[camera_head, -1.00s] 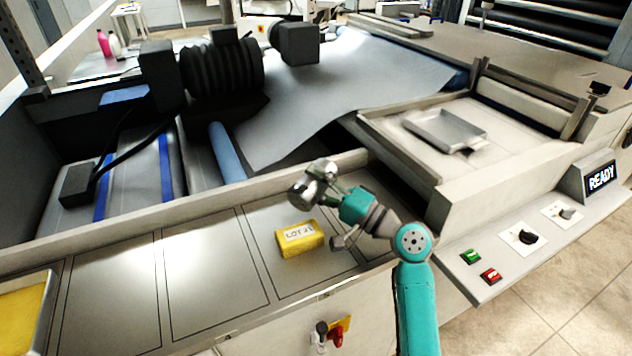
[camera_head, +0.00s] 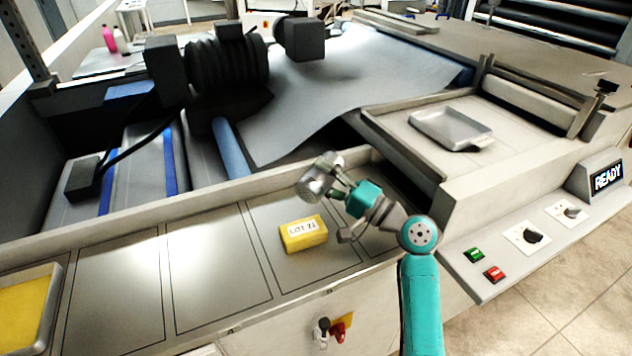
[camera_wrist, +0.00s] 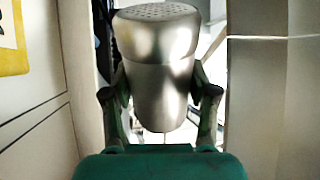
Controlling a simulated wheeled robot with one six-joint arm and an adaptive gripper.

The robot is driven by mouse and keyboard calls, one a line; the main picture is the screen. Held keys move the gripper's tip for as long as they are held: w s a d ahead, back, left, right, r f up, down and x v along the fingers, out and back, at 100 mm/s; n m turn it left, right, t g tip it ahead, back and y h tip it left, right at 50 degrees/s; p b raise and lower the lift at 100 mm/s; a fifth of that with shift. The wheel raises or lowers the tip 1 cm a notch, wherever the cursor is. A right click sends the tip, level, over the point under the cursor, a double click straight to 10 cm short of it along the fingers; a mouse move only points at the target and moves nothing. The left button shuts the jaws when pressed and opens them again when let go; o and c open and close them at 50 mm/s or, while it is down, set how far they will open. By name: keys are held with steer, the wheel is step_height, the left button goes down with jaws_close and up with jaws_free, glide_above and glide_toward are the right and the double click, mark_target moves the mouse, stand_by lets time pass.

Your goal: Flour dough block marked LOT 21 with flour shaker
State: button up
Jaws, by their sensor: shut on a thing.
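The yellow dough block (camera_head: 303,236) marked LOT 21 lies on a marked panel of the front ledge. Part of a yellow thing with a white label, likely this block, shows at the upper left of the wrist view (camera_wrist: 14,50). My gripper (camera_head: 332,172) is shut on the metal flour shaker (camera_head: 317,186), which is above and just right of the block, tilted in the head view. In the wrist view the shaker (camera_wrist: 158,70) sits between both fingers, its perforated top at the far end. I cannot tell whether flour is coming out.
A tray with yellow contents (camera_head: 50,318) stands at the far left of the ledge. Empty marked panels (camera_head: 120,290) lie between. A metal scoop tray (camera_head: 450,128) sits on the right platform. A control panel (camera_head: 520,240) with buttons and a READY display (camera_head: 606,177) is at the right.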

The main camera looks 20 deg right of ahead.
mark_target(325, 191)
steer(key=shift+w+d, duration=0.25)
steer(key=shift+d, duration=0.15)
steer(key=shift+s+a, duration=0.35)
steer(key=shift+a, duration=0.3)
steer(key=shift+s+a, duration=0.4)
steer(key=shift+a, duration=0.2)
steer(key=shift+s+a, duration=0.35)
steer(key=shift+a, duration=0.3)
steer(key=shift+w+d, duration=0.35)
steer(key=shift+d, duration=0.3)
steer(key=shift+w+d, duration=0.4)
steer(key=shift+d, duration=0.2)
steer(key=shift+w+d, duration=0.35)
steer(key=shift+d, duration=0.3)
steer(key=shift+s+a, duration=0.35)
steer(key=shift+a, duration=0.3)
steer(key=shift+s+a, duration=0.4)
steer(key=shift+a, duration=0.2)
steer(key=shift+s+a, duration=0.35)
steer(key=shift+a, duration=0.3)
